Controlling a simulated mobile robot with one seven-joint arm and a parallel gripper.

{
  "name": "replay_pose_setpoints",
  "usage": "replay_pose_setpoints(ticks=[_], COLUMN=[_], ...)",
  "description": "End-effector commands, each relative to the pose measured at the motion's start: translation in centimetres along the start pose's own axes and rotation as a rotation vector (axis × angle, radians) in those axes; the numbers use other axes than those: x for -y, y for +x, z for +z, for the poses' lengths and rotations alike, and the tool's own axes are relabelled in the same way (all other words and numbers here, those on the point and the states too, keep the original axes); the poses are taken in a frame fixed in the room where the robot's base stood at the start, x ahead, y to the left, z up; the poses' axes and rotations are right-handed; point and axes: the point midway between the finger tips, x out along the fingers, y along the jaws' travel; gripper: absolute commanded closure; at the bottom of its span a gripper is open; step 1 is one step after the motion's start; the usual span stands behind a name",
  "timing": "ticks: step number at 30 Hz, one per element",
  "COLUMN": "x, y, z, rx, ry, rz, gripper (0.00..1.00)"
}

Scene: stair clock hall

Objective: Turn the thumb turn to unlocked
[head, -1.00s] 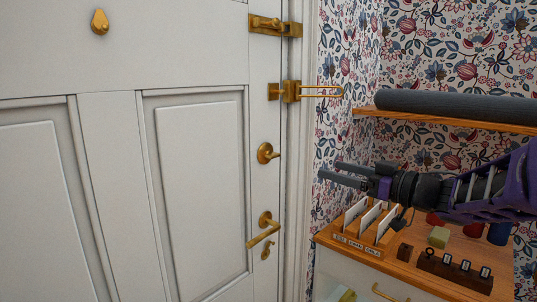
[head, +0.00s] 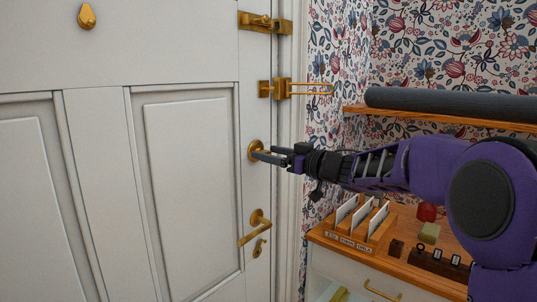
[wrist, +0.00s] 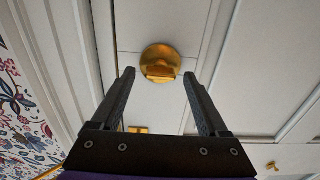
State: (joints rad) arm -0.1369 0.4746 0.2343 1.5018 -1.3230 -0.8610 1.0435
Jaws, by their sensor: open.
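The brass thumb turn (head: 254,147) sits on the white door (head: 190,180) near its right edge, above the lever handle. In the head view my gripper (head: 262,156) is in front of it and partly covers it. In the wrist view the round thumb turn (wrist: 160,62) with its raised tab lies just beyond the fingertips, about midway between them. My gripper (wrist: 158,76) is open and empty there, one finger on each side. No contact with the tab shows.
A brass lever handle (head: 256,228) is below, and a brass swing-bar latch (head: 290,88) and slide bolt (head: 265,21) are above. To the right stand a wooden cabinet top (head: 400,262) with a card holder (head: 360,228), and a shelf (head: 440,116) with a grey roll.

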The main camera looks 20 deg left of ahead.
Motion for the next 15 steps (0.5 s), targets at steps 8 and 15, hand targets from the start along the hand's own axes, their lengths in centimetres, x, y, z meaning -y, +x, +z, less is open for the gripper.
replay_pose_setpoints(ticks=[8, 15], x=[0.01, 0.01], y=[0.78, 0.75], z=[-0.04, -0.02], rx=[0.0, 0.0], ry=[-0.001, -0.001], rz=[0.0, 0.0], gripper=[0.22, 0.44])
